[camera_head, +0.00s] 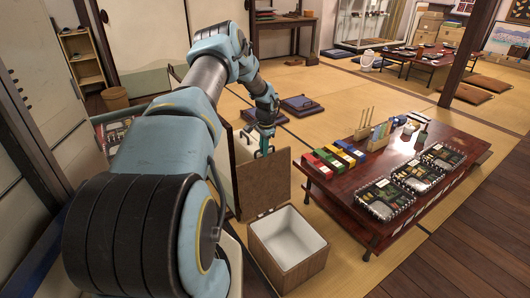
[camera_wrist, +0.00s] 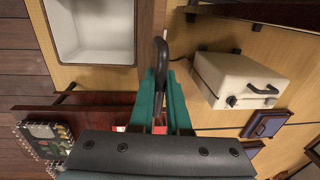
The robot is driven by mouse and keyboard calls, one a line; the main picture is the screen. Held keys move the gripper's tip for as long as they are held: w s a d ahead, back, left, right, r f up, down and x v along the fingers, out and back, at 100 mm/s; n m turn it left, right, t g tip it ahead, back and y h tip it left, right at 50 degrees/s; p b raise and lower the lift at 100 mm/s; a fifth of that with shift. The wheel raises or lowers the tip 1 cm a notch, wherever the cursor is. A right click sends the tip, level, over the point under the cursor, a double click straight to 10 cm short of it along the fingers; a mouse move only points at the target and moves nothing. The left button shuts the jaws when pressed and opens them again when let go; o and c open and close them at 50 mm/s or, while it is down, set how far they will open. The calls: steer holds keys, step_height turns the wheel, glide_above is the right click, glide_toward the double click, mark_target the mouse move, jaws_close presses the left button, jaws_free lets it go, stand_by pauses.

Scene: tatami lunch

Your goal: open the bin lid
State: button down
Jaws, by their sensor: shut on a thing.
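The bin (camera_head: 284,262) is a wood-sided box with a white inside, standing on the floor left of the low table. Its brown lid (camera_head: 262,190) stands about upright at the bin's far edge, so the inside is open to view. My gripper (camera_head: 264,152) is at the top of the raised lid. In the wrist view, the teal fingers (camera_wrist: 160,100) are shut on a dark curved handle (camera_wrist: 160,55) at the lid, seen nearly edge-on (camera_wrist: 150,22). The bin's empty white inside (camera_wrist: 95,28) also shows there.
A low dark table (camera_head: 400,190) with bento boxes (camera_head: 385,198) and coloured boxes stands close to the bin's right. A cream box with a handle (camera_wrist: 240,80) stands beyond the lid. Floor cushions (camera_head: 300,105) lie farther back. Open tatami lies in front of the table.

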steer(key=c, duration=0.9)
jaws_free()
steer(key=shift+f, duration=0.1)
steer(key=shift+s, duration=0.1)
step_height(320, 180, up, 11)
steer(key=shift+s+d, duration=0.25)
steer(key=shift+s, duration=0.15)
